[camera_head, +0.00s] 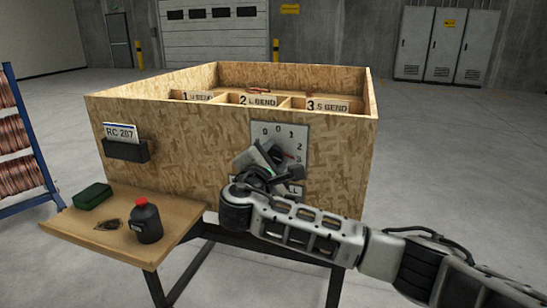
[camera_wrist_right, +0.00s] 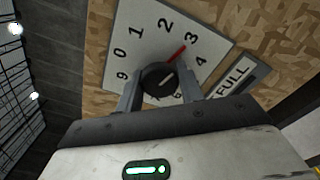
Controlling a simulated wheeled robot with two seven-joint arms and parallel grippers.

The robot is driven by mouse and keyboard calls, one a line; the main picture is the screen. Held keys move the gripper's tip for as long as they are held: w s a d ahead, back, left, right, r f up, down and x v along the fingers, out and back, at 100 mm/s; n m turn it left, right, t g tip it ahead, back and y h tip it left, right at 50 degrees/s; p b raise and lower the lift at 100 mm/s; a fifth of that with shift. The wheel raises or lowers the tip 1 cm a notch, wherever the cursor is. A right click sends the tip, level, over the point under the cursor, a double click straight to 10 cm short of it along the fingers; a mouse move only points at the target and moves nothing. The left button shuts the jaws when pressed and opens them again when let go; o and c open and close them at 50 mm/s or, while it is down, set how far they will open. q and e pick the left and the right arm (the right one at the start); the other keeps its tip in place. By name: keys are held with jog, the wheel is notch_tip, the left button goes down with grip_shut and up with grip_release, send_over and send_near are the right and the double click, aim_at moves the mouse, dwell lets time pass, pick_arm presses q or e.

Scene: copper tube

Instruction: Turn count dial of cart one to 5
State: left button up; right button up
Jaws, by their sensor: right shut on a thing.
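The count dial plate (camera_head: 297,132) is a white square with black numbers on the front of the plywood cart (camera_head: 190,160). In the right wrist view the dial plate (camera_wrist_right: 125,63) shows numbers around a round black knob (camera_wrist_right: 158,78). The red pointer (camera_wrist_right: 177,53) points at 3. My right gripper (camera_head: 270,158) is at the dial, with its fingers (camera_wrist_right: 159,88) on both sides of the knob, shut on it. The gripper hides the lower numbers and most of the knob in the head view. My left gripper is not in view.
A FULL sign (camera_wrist_right: 233,76) sits below the dial. A wooden side shelf (camera_head: 80,222) holds a green box (camera_head: 92,196), a dark bottle (camera_head: 146,222) and a small coil (camera_head: 108,224). A card marked RC 207 (camera_head: 121,132) stands in a black holder. A blue rack (camera_head: 20,140) stands at left.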

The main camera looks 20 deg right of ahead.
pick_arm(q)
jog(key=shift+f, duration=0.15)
pick_arm(e)
jog(key=shift+f, duration=0.15)
